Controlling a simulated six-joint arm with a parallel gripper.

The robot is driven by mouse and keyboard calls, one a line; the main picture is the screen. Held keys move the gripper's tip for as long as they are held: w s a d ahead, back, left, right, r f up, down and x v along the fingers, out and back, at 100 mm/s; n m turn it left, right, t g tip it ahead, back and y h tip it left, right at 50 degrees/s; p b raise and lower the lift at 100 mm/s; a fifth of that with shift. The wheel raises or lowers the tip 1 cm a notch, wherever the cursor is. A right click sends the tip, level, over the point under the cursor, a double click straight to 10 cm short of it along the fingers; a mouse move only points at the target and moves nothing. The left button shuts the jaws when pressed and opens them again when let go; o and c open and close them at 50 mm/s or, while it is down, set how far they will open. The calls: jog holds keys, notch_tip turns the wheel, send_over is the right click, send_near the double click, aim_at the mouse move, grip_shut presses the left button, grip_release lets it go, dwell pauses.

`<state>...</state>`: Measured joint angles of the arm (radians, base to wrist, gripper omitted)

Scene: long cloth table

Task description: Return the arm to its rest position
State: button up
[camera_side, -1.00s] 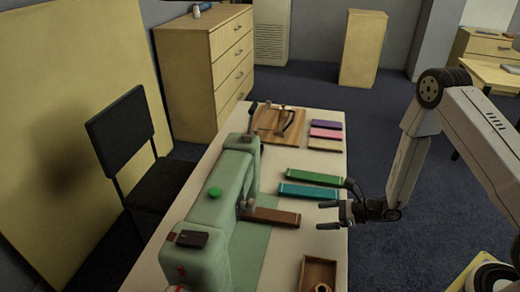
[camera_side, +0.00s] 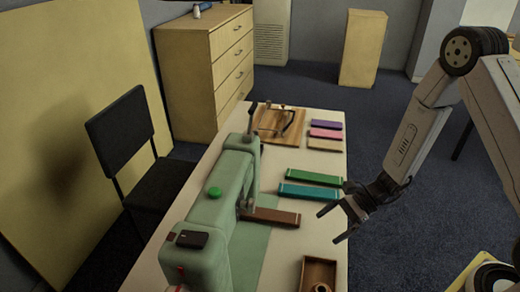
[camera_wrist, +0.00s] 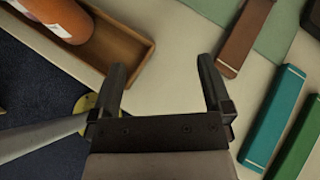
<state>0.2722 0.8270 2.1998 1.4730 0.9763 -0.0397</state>
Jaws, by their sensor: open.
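My gripper (camera_side: 328,225) is open and empty in the side view, held above the right edge of the table (camera_side: 315,228). Its fingers point left and down. In the wrist view my gripper (camera_wrist: 168,82) shows two spread fingers with only bare tabletop between them. The wooden box (camera_side: 318,273) lies on the table below the gripper in the side view. It also shows at the upper left of the wrist view (camera_wrist: 122,45), with an orange-brown round object (camera_wrist: 68,18) in it. The teal block (camera_side: 308,191) lies just beyond the gripper.
A green sewing machine (camera_side: 212,220) stands on the table's left side. A brown block (camera_side: 271,216) lies beside it. A green block (camera_side: 314,178), small coloured blocks (camera_side: 326,134) and a wooden board (camera_side: 277,124) lie farther back.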

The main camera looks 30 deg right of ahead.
jog(key=s+d+r+n+h, duration=0.2)
jog(key=r+n+h, duration=0.3)
jog(key=n, duration=0.4)
jog(key=s+d+r+n+h, duration=0.3)
jog(key=s+r+n+h, duration=0.1)
jog(key=n, duration=0.5)
jog(key=shift+s+d+r+n+h, duration=0.15)
jog(key=shift+d+r+n+h, duration=0.2)
jog(key=shift+r+h, duration=0.8)
jog(key=shift+a+r+y, duration=0.1)
jog(key=shift+r+y, duration=0.1)
jog(key=shift+y, duration=0.05)
